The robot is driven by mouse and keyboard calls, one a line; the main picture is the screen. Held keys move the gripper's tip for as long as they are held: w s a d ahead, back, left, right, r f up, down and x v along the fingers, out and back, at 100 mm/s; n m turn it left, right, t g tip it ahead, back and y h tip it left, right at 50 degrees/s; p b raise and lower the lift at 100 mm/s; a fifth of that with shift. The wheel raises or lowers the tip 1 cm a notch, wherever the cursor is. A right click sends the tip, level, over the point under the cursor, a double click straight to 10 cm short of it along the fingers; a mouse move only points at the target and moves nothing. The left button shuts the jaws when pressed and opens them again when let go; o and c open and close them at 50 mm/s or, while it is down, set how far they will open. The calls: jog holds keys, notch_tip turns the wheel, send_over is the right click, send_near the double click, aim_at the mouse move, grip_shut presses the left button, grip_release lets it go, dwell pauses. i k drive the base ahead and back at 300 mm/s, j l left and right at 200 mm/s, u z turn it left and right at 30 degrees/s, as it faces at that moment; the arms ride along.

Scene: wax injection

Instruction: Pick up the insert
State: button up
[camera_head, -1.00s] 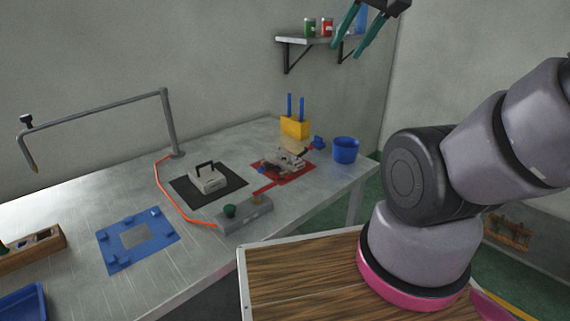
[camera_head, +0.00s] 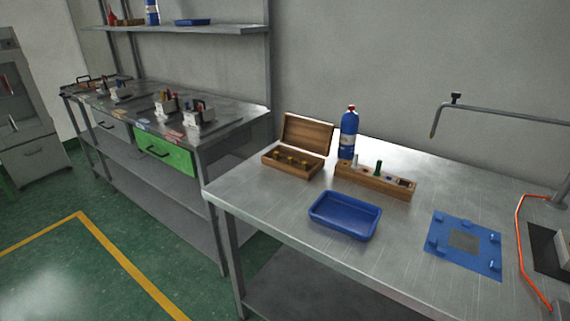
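My gripper and arm are outside the current view. Nothing in view can be told for certain as the insert. A wooden holder block (camera_head: 372,186) on the metal table carries small upright parts, among them a white one (camera_head: 355,161) and a green-topped one (camera_head: 379,167), and a dark piece near its right end. An open wooden box (camera_head: 308,133) to its left holds several small brass-coloured pieces (camera_head: 290,161). The pieces are too small to make out in detail.
A blue tray (camera_head: 345,214), seemingly empty, lies at the table's front. A blue bottle (camera_head: 348,135) stands behind the holder. A blue fixture plate (camera_head: 484,261), a grey bent pipe (camera_head: 500,110) and an orange cable (camera_head: 520,225) are right. A workbench (camera_head: 235,128) with a green drawer stands left.

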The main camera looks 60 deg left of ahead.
aim_at(291, 160)
jog(key=u, duration=2.3)
jog(key=i+j+z, duration=0.1)
jog(key=z, duration=0.3)
jog(key=j+z, duration=0.15)
jog(key=z, duration=0.2)
jog(key=i+j+z, duration=0.2)
jog(key=j, duration=0.35)
jog(key=i+j+z, duration=0.1)
jog(key=j+z, duration=0.15)
jog(key=j, duration=0.3)
jog(key=j+z, duration=0.2)
jog(key=j, duration=0.4)
jog(key=i+j, duration=0.1)
jog(key=j, duration=0.65)
jog(key=i+j, duration=0.1)
jog(key=j, duration=0.65)
jog(key=l+z, duration=0.05)
